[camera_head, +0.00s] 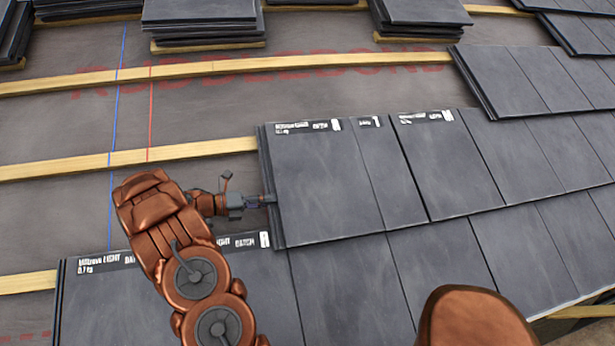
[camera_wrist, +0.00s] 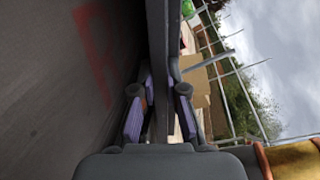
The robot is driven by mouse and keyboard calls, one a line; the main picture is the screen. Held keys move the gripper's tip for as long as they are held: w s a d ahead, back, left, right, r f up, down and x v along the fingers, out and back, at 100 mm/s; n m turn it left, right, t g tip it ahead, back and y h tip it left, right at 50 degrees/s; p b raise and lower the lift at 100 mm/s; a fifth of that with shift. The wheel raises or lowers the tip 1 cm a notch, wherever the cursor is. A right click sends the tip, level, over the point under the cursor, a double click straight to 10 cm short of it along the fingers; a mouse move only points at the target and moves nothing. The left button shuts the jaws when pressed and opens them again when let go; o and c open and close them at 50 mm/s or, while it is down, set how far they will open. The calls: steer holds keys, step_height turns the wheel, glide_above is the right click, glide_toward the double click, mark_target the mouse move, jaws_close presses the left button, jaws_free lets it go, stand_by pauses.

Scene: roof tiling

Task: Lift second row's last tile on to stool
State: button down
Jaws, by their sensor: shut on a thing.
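The second row's last tile (camera_head: 322,188) is a dark grey slate-like tile at the left end of the middle row, with white printed labels along its top edge. My gripper (camera_head: 268,199) is at its left edge, reached from the left. In the wrist view the fingers (camera_wrist: 158,105) are shut on the edge of the tile (camera_wrist: 158,60), one finger on each side. The tile looks roughly in line with its row; whether it is lifted at all I cannot tell. No stool can be made out in either view.
Wooden battens (camera_head: 190,152) cross the grey underlay (camera_head: 60,215). Stacks of tiles (camera_head: 203,22) stand along the back. The lower row (camera_head: 340,285) lies in front of the tile, and neighbouring tiles (camera_head: 450,160) continue to its right. Underlay left of the tile is bare.

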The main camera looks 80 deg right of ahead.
steer(key=shift+s+a+r+m+g+p, duration=0.15)
steer(key=shift+r+g+p, duration=0.25)
steer(key=shift+p, duration=0.4)
steer(key=shift+a+r+m+g+p, duration=0.15)
steer(key=shift+r+g+p, duration=0.25)
steer(key=shift+p, duration=0.4)
stand_by(1.3)
steer(key=shift+p, duration=0.55)
steer(key=shift+p+v, duration=0.75)
steer(key=shift+v, duration=0.15)
stand_by(0.7)
steer(key=shift+a+r, duration=0.1)
steer(key=shift+r, duration=0.1)
steer(key=shift+s+a+r+p, duration=0.2)
steer(key=shift+a+r+p, duration=0.25)
steer(key=shift+r+p, duration=0.3)
steer(key=shift+s+a+r+p, duration=0.2)
steer(key=shift+a+r+p, duration=0.35)
steer(key=shift+r, duration=0.3)
steer(key=shift+d+r, duration=0.1)
